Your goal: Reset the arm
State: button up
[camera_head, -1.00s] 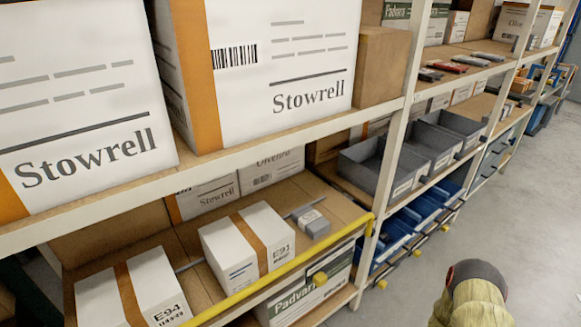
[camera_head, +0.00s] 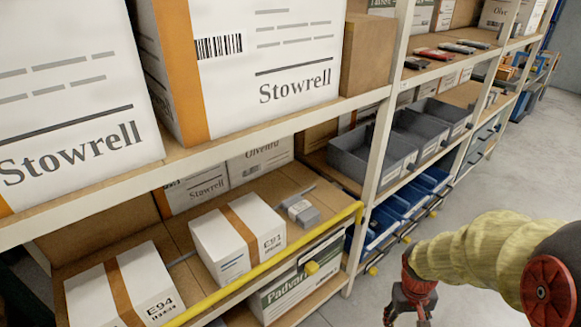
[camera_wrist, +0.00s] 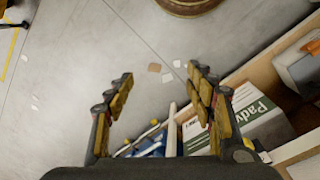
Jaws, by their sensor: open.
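My gripper (camera_head: 408,312) is at the bottom right of the head view, at the end of my yellow-sleeved arm, beside the rack and over the aisle floor. In the wrist view my gripper (camera_wrist: 160,95) shows two fingers spread wide apart with nothing between them. It is open and empty. Its fingers point toward the grey floor (camera_wrist: 140,60). The lower edge of the head view cuts off part of the gripper.
The rack holds a white box E91 (camera_head: 238,240), a box E94 (camera_head: 122,290), a small grey box (camera_head: 299,211) and large Stowrell boxes (camera_head: 270,60). A yellow rail (camera_head: 265,262) edges the lower shelf. Grey bins (camera_head: 375,158) stand farther along.

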jog(key=s+a+r+t, duration=0.2)
jog(key=a+r, duration=0.2)
jog(key=r, duration=0.4)
jog(key=s+a+r+t, duration=0.2)
jog(key=a+r, duration=0.2)
jog(key=r, duration=0.4)
jog(key=s+a+r+n+t+y, duration=0.1)
jog(key=s+a+r+t, duration=0.1)
jog(key=a+r, duration=0.3)
notch_tip(320, 180, up, 3)
jog(key=shift+r, duration=0.1)
dwell(1.5)
